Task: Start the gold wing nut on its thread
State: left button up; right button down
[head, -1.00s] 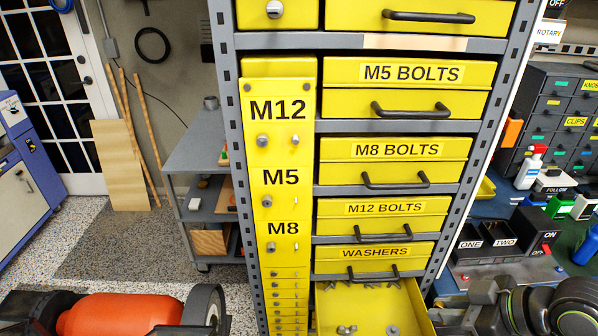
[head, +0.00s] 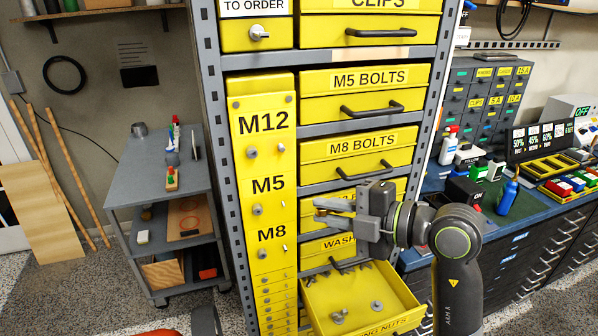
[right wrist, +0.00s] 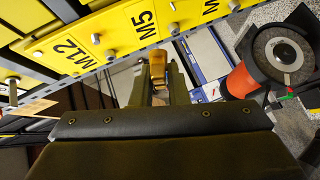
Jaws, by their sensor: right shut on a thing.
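My right gripper (head: 325,211) is in front of the yellow drawers, its fingers pointing left toward the yellow label panel (head: 265,170). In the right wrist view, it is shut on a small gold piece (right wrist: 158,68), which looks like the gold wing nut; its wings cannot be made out. The panel has rows marked M12, M5 and M8, each with a grey knob-like stud and a thinner pin beside it, such as the M12 stud (head: 252,152). The gripper is to the right of the panel, apart from it.
An open yellow drawer (head: 405,297) with several grey nuts juts out below the right gripper. A grey shelf cart (head: 160,190) stands left of the rack, a blue-topped bench to the right. The right wrist view shows an orange machine with a round disc (right wrist: 285,55).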

pick_arm(q)
jog(key=shift+a+r, duration=0.25)
jog(key=shift+a, duration=0.25)
pick_arm(e)
jog(key=a+r+n+y, duration=0.3)
jog(key=a+r, duration=0.2)
jog(key=r, duration=0.1)
jog(key=shift+w+a+r+n, duration=0.2)
jog(key=shift+w+r+n, duration=0.1)
jog(key=shift+w+n, duration=0.15)
pick_arm(q)
jog(key=shift+r+p, duration=0.15)
jog(key=shift+p, duration=0.15)
jog(key=shift+r+p, duration=0.35)
pick_arm(e)
jog(key=shift+w+a, duration=0.25)
jog(key=shift+w, duration=0.5)
jog(key=shift+w+a, duration=0.2)
jog(key=shift+w, duration=0.6)
jog(key=shift+w+a, duration=0.25)
jog(key=shift+w, duration=0.5)
pick_arm(q)
jog(key=shift+d+r+p, duration=0.1)
jog(key=shift+r+p, duration=0.9)
